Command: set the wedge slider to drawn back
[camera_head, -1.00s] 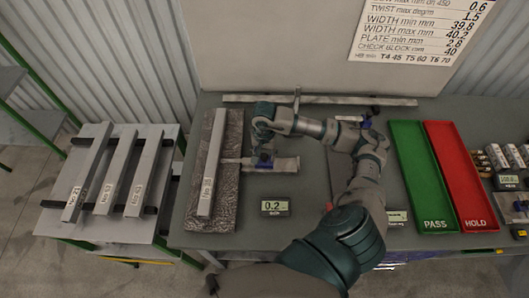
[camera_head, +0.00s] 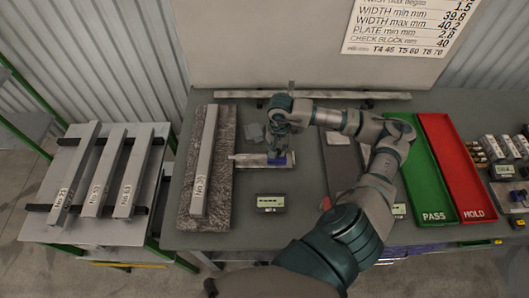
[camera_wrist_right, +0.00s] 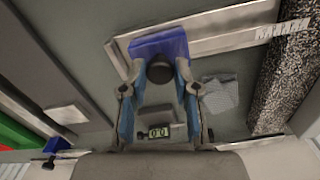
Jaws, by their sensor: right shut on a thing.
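The wedge slider is a blue block (camera_head: 277,160) with a dark knob (camera_wrist_right: 160,70), on a pale metal strip (camera_head: 248,157) whose thin left end reaches the right edge of the granite plate (camera_head: 225,190). That end is apart from the pale bar (camera_head: 202,165) on the plate. My right gripper (camera_head: 276,150) is over the blue block. In the right wrist view its fingers (camera_wrist_right: 160,90) are on either side of the knob, shut on it. The blue block (camera_wrist_right: 158,47) shows just beyond. My left gripper is not in view.
A small display (camera_head: 270,202) stands in front of the slider. A grey square piece (camera_head: 252,132) lies behind it. Green (camera_head: 425,165) and red (camera_head: 465,165) trays are at the right. A side stand (camera_head: 95,231) at the left holds several bars.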

